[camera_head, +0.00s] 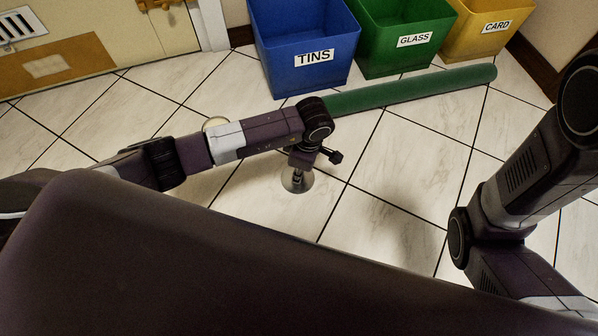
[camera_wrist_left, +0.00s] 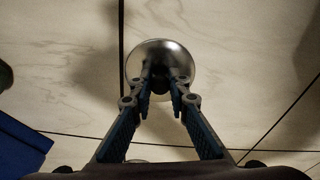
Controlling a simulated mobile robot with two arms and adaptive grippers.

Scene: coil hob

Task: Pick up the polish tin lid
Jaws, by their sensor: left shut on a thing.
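The polish tin lid (camera_head: 288,184) is a round, shiny metal disc low over the tiled floor, near the middle of the head view. It also shows in the left wrist view (camera_wrist_left: 160,49), top centre, at the fingertips. My left gripper (camera_head: 297,177) points down and is shut on the lid; its fingers (camera_wrist_left: 160,80) cover part of it. I cannot tell whether the lid touches the floor. My right gripper is out of view; only links of that arm show at the right.
A pale round thing (camera_head: 215,122) is partly hidden behind my left arm. A green roll (camera_head: 412,90) lies on the floor before the blue TINS bin (camera_head: 305,75), green GLASS bin (camera_head: 400,55) and yellow CARD bin (camera_head: 485,40). The floor right of the lid is clear.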

